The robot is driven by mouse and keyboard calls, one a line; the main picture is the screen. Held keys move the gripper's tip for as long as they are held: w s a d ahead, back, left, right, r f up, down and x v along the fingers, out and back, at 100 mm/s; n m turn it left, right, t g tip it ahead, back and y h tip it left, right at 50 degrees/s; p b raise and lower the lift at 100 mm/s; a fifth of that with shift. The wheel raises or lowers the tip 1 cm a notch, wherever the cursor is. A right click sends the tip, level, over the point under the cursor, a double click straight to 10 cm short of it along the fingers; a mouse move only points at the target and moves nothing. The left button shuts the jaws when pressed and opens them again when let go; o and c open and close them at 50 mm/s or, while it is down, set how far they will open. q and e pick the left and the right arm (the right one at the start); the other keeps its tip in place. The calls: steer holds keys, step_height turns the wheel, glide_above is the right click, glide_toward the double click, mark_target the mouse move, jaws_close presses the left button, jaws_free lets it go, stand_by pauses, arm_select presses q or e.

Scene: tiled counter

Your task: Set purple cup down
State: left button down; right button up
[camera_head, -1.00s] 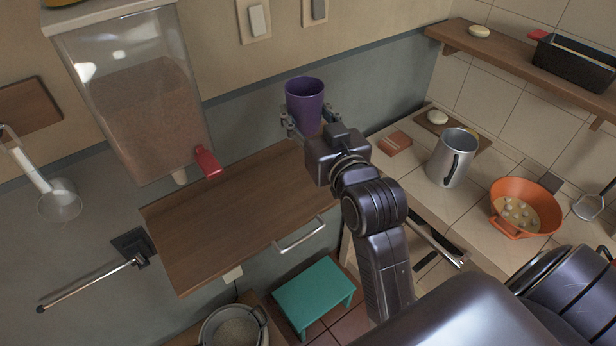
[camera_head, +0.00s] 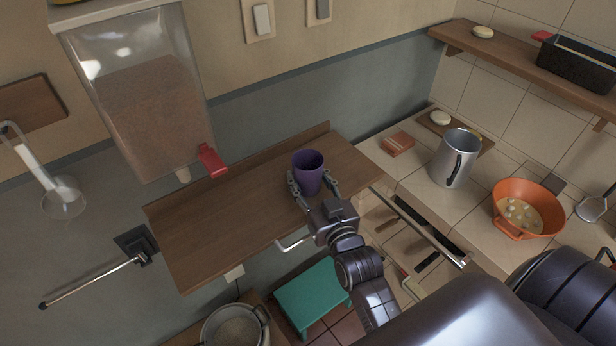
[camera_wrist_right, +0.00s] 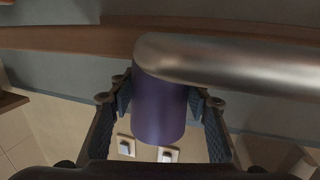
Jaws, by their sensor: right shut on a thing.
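The purple cup (camera_head: 308,165) is upright in my right gripper (camera_head: 313,184), which is shut around its sides. In the head view it appears over the right part of the wooden wall shelf (camera_head: 220,215); I cannot tell whether its base touches the board. The right wrist view is upside down and shows the cup (camera_wrist_right: 158,112) between the two fingers (camera_wrist_right: 160,95). A blurred metal bar (camera_wrist_right: 230,65) crosses in front of the cup's base end and hides it. My left gripper is not in view.
A clear dispenser (camera_head: 150,110) with a red lever (camera_head: 212,161) hangs above the shelf's left part. A metal handle (camera_head: 292,243) is at the shelf's front edge. A steel jug (camera_head: 455,158) and an orange colander (camera_head: 525,208) stand on the tiled counter. The shelf's left half is bare.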

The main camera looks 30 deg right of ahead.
steer(key=shift+f, duration=0.15)
steer(key=o, duration=1.5)
steer(key=shift+f, duration=0.1)
steer(key=shift+r, duration=0.25)
steer(key=s, duration=0.3)
steer(key=s+a+b, duration=0.1)
steer(key=s, duration=0.3)
steer(key=s+b, duration=0.1)
steer(key=s, duration=0.2)
steer(key=shift+s+a+r, duration=0.15)
steer(key=shift+s, duration=0.25)
steer(key=shift+s+a+r+b, duration=0.15)
steer(key=shift+s+b, duration=0.15)
steer(key=shift+s, duration=0.25)
